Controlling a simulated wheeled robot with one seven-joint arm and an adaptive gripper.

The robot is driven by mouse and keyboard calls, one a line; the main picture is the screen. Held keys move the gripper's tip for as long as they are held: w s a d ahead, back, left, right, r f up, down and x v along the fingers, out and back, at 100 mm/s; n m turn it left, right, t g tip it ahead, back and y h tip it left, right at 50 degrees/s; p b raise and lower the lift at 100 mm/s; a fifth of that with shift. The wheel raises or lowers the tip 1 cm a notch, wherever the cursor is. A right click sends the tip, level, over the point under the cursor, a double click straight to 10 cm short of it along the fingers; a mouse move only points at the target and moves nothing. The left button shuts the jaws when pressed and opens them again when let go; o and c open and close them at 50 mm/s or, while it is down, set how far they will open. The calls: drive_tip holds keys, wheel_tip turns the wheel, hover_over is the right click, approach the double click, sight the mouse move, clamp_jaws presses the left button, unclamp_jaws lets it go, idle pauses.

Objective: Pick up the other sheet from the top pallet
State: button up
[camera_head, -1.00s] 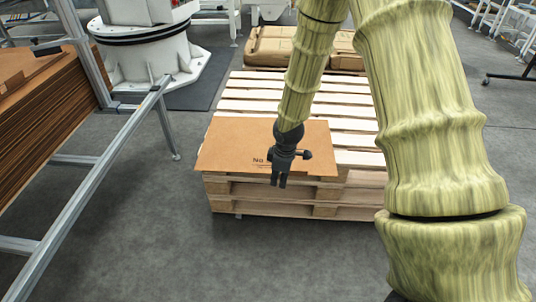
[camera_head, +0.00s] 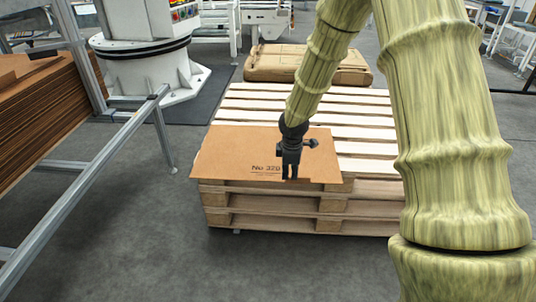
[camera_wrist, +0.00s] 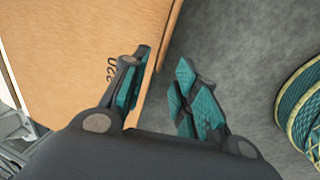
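A brown cardboard sheet (camera_head: 235,152), printed with "No 320", lies flat on the front left of the top pallet (camera_head: 340,110). Its front edge juts a little past the pallet's front edge. My gripper (camera_head: 290,176) is at that front edge, pointing down. In the wrist view my gripper (camera_wrist: 165,85) is open, with a clear gap between its teal-padded fingers. The left finger overlaps the sheet (camera_wrist: 85,45) near its print and edge; the right finger is over the grey floor. I cannot tell whether a finger touches the sheet.
A stack of brown sheets (camera_head: 40,120) stands on the left behind a metal frame rail (camera_head: 95,165). A white machine base (camera_head: 150,55) is behind it. Brown cartons (camera_head: 310,66) lie beyond the pallet. The grey floor (camera_head: 170,250) in front is clear.

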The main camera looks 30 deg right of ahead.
drive_tip(key=shift+b+x, duration=1.45)
drive_tip(key=shift+x, duration=1.65)
drive_tip(key=shift+a+r, duration=0.1)
drive_tip(key=shift+c, duration=0.3)
clamp_jaws()
